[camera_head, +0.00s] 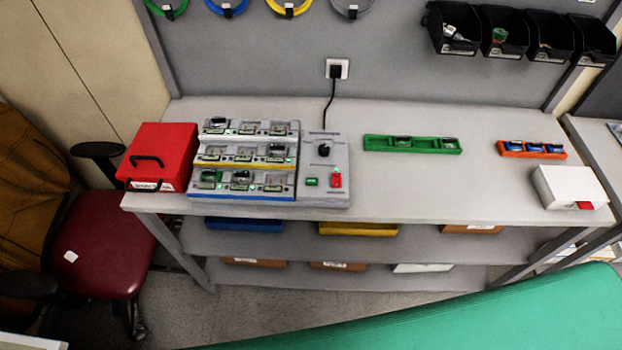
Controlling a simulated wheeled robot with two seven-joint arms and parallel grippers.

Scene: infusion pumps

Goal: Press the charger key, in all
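The charger (245,160) is a grey stepped unit with several bays in three rows, edged in white, yellow and blue. Small modules sit in bays, some showing green lights. On its right is a grey control panel (336,158). The panel carries a black round knob (324,149), a green key (312,182) and a red switch (336,180). I cannot read labels, so which one is the charger key is not certain. A black cord (328,105) runs from the panel to a wall socket (337,69). Neither of my grippers shows in the head view.
A red box (160,152) stands left of the charger on the grey bench (430,185). To the right are a green tray (412,144), an orange tray (532,149) and a white box (570,187). Below is a green surface (480,315); a red chair (100,245) stands left.

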